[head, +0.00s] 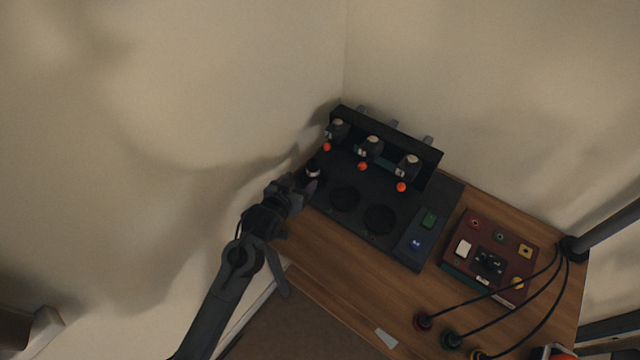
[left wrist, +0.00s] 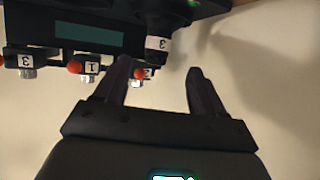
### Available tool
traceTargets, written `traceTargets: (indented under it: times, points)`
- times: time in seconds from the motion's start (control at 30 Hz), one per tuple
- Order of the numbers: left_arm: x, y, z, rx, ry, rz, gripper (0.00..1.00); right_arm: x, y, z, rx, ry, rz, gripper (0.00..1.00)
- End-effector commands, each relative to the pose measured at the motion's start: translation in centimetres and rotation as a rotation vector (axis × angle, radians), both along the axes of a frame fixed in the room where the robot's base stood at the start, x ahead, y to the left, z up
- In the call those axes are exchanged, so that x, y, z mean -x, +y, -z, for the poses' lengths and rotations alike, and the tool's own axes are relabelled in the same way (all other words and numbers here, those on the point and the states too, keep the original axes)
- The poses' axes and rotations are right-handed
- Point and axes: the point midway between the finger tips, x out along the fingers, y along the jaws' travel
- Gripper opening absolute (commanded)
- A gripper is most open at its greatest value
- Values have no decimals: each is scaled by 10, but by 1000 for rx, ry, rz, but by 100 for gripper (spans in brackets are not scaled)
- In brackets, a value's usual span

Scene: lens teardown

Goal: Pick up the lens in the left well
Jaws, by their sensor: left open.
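The lens (head: 313,171) is a dark cylinder with a light band, standing in the left well of the black station (head: 330,222). In the left wrist view the lens (left wrist: 158,22) carries a white label reading 3. My left gripper (head: 304,184) is open and empty, right beside the lens at the station's left edge. In the left wrist view the lens appears just beyond and between the fingertips of the gripper (left wrist: 160,66); I see no contact. The left well itself is mostly hidden by the lens and gripper. My right gripper is not in view.
Two empty wells, middle (head: 345,198) and right (head: 380,219), lie beside the lens. A black rack (head: 428,152) with several orange-knobbed units stands behind. A maroon control box (head: 510,242) and several cabled plugs (head: 424,320) are on the wooden table to the right.

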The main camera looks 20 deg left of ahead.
Motion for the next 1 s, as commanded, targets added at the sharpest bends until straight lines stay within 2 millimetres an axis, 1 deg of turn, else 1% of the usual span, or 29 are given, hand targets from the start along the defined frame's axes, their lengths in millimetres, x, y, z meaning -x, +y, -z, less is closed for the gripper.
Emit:
traceTargets:
  times: [0.03,0.17,0.4,0.5,0.77,1.0]
  points:
    - [-3,0,2,1,-10,0,70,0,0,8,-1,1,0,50]
    - [-12,-1,2,0,-18,0,70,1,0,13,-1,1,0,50]
    - [-41,-3,13,0,-21,0,70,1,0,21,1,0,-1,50]
    - [-51,-3,17,0,-20,0,70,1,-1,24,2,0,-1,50]
    - [-64,-5,22,0,-21,0,70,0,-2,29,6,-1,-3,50]
    - [-92,-8,34,0,-20,0,70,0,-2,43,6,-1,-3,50]
